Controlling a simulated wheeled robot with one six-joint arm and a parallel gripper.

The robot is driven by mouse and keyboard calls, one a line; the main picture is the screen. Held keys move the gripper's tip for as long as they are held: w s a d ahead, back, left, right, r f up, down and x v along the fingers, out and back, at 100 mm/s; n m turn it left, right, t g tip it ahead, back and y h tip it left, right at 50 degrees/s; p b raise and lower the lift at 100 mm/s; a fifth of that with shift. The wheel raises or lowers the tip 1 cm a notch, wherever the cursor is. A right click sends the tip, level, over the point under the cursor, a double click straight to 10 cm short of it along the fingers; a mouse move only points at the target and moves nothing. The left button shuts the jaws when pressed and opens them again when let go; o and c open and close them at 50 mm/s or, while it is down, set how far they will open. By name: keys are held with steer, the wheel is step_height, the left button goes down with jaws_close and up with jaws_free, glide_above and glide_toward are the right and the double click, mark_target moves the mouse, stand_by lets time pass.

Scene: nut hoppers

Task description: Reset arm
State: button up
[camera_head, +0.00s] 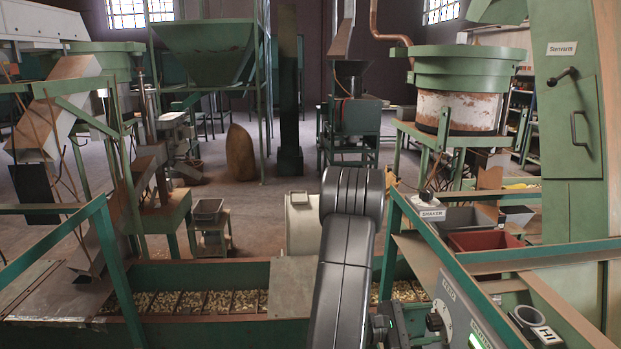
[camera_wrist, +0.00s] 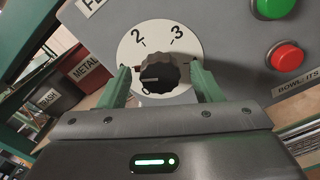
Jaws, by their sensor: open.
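My gripper (camera_wrist: 160,68) is open in the wrist view. Its two green fingers stand on either side of a black dial knob (camera_wrist: 162,74), with a visible gap on each side. The knob sits on a white dial plate (camera_wrist: 160,43) marked 2 and 3, on a grey control panel (camera_wrist: 222,28). In the head view my dark arm reaches down in the middle toward this panel (camera_head: 465,312) at the lower right, where the knob (camera_head: 434,321) shows small.
A green button (camera_wrist: 274,6) and a red button (camera_wrist: 287,57) are right of the dial. A red METAL bin (camera_wrist: 88,66) and a grey TRASH bin (camera_wrist: 53,97) stand left. A green rail (camera_head: 455,275) slants beside the panel. A trough of nuts (camera_head: 215,302) crosses the front.

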steer(key=shift+m+p, duration=0.45)
steer(key=shift+m, duration=0.85)
steer(key=shift+a, duration=0.1)
